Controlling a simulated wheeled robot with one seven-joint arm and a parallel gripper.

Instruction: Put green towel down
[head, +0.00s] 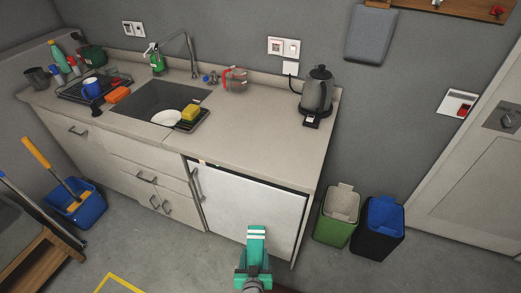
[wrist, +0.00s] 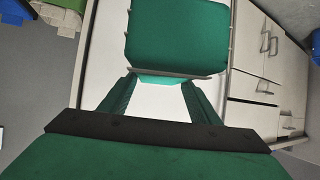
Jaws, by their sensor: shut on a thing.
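A green towel (head: 256,243) with pale stripes shows at the bottom middle of the head view. In the wrist view the towel (wrist: 178,40) is a rounded green block at the top middle. My gripper (head: 253,268), also green, is shut on the towel's near edge. In the wrist view its two fingers converge on that edge (wrist: 165,77). The towel is held in the air in front of the white fridge door (head: 250,205), below the counter top in the picture.
The counter top (head: 245,142) has a clear stretch between the sink (head: 155,100) with its dish rack and the kettle (head: 317,92). A green bin (head: 336,228) and a blue-topped bin (head: 380,225) stand right of the fridge. A blue bucket (head: 85,207) is at left.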

